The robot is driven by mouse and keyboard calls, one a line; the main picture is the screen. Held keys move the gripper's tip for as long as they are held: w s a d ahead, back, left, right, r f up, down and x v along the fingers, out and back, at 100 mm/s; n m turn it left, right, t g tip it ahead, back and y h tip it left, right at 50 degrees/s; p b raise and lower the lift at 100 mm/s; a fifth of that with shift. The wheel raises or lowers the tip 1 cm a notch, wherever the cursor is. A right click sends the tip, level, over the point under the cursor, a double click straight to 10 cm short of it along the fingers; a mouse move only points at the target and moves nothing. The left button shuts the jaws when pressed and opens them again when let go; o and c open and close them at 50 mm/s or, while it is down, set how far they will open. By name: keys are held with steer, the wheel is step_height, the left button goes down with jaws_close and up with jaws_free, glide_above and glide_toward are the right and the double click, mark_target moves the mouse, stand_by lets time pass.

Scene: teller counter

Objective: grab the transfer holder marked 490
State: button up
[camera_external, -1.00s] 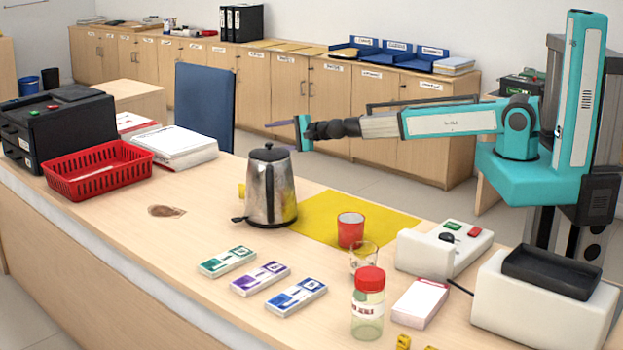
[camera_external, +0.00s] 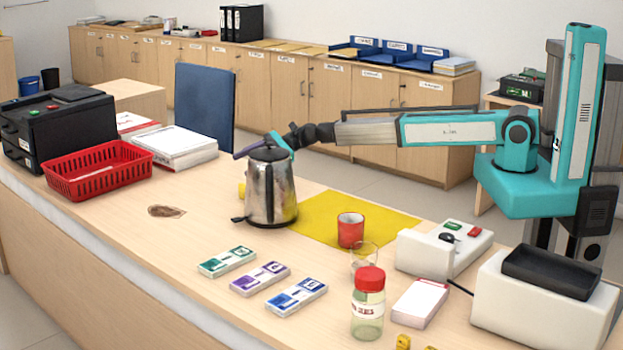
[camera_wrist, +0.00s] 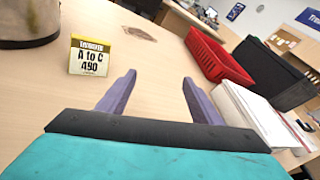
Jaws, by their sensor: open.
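The transfer holder marked 490 (camera_wrist: 89,57) stands upright on the counter in the wrist view, a small yellow and white block with the text "A to C 490". It lies ahead and to the left of my gripper (camera_wrist: 160,92), whose two purple fingers are apart with nothing between them. In the external view only a yellow sliver of the holder (camera_external: 242,190) shows beside the kettle. My gripper (camera_external: 250,150) is above and behind the kettle there, its tips partly hidden by the kettle's lid.
A steel kettle (camera_external: 270,190) stands right beside the holder and also shows in the wrist view (camera_wrist: 28,18). A red basket (camera_external: 98,170) and a white binder stack (camera_external: 175,145) sit farther left.

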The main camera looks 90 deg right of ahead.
steer(key=a+y, duration=0.1)
steer(key=a, duration=0.1)
steer(key=a+r+g+y, duration=0.1)
steer(key=a+y, duration=0.1)
steer(key=a+r+y+b, duration=0.1)
steer(key=a, duration=0.1)
steer(key=shift+s+a+n+g+y, duration=0.1)
steer(key=shift+a+n+g+y, duration=0.05)
steer(key=shift+n+g+y, duration=0.2)
steer(key=s+a+r+n+g+y+b, duration=0.1)
steer(key=s+a+r+g+y, duration=0.1)
steer(key=a+r+y, duration=0.1)
steer(key=shift+s+a+r+g+y, duration=0.3)
steer(key=shift+a+y, duration=0.25)
steer(key=shift+a, duration=0.25)
steer(key=shift+w+f+n, duration=0.15)
steer(key=shift+f+n, duration=0.05)
steer(key=shift+n, duration=0.05)
step_height(320, 180, down, 8)
steer(key=shift+r, duration=0.1)
steer(key=shift+w+a, duration=0.3)
steer(key=shift+a, duration=0.2)
steer(key=shift+p+x, duration=0.65)
steer(key=shift+x, duration=2.5)
